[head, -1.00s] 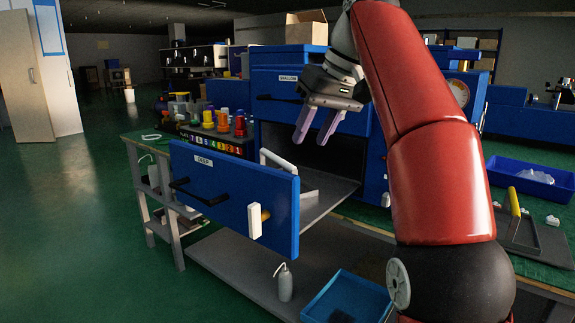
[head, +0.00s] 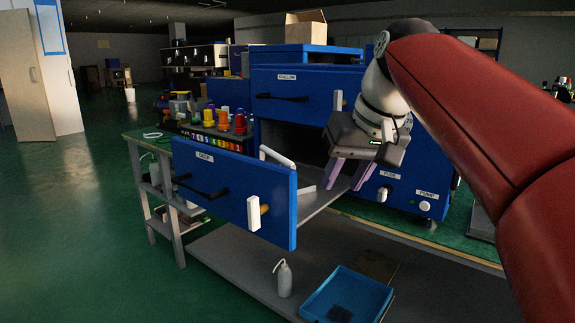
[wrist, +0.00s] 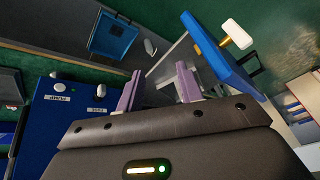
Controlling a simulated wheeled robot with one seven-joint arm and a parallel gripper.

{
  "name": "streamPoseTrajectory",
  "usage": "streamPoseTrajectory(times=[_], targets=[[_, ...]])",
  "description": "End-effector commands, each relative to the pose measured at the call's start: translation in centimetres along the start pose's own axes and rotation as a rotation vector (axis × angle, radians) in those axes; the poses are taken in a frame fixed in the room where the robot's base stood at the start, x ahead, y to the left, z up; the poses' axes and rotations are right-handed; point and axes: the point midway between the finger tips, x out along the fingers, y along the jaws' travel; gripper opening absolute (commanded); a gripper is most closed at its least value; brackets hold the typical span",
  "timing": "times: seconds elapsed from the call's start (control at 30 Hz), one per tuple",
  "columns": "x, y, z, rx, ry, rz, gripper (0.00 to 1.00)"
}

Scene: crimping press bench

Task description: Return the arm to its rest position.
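My gripper (head: 347,174) is in the head view, in front of the blue cabinet, to the right of the pulled-out drawer marked DEEP. Its two purple fingers point down and stand apart, with nothing between them. They also show apart in the wrist view (wrist: 160,88). My red arm comes in from the right side of the head view and hides part of the bench. The DEEP drawer (head: 215,182) is open, with a black handle and a white latch on its front. The drawer front also shows in the wrist view (wrist: 218,60).
The SHALLOW drawer (head: 290,88) is above, in the blue cabinet (head: 405,184) with its FUSE and PUMP controls. A bench rack of coloured reels (head: 222,124) stands to the left. A blue tray (head: 318,304) and a white bottle (head: 284,280) are on the lower shelf. Green floor is free at left.

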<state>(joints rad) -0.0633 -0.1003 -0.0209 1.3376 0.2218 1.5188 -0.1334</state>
Motion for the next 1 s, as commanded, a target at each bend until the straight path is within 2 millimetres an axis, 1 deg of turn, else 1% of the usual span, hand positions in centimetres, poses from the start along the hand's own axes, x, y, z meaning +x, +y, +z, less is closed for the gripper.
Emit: streamPoseTrajectory(times=[0.03,0.17,0.2,0.27,0.3,0.37,0.4,0.5,0.6,0.7,0.73,0.8,1.0], targets=[[0.6,0.5,2.2,0.024,0.007,0.021,0.37],[3.0,1.8,7.2,0.072,0.03,0.078,0.37],[3.8,2.2,8.9,0.085,0.037,0.095,0.37],[5.2,2.8,11.6,0.101,0.046,0.122,0.37],[6.2,3.2,13.4,0.111,0.052,0.139,0.37],[7.8,3.8,16.1,0.123,0.062,0.164,0.37],[8.8,4.1,17.8,0.128,0.068,0.179,0.37],[11.3,4.8,21.5,0.139,0.08,0.211,0.37],[13.1,5.3,24.2,0.144,0.089,0.232,0.37],[14.2,5.6,25.7,0.146,0.094,0.245,0.37],[14.3,5.6,25.9,0.146,0.096,0.247,0.37],[14.6,5.7,26.3,0.147,0.096,0.249,0.37],[14.6,5.7,26.3,0.147,0.095,0.249,0.37]])
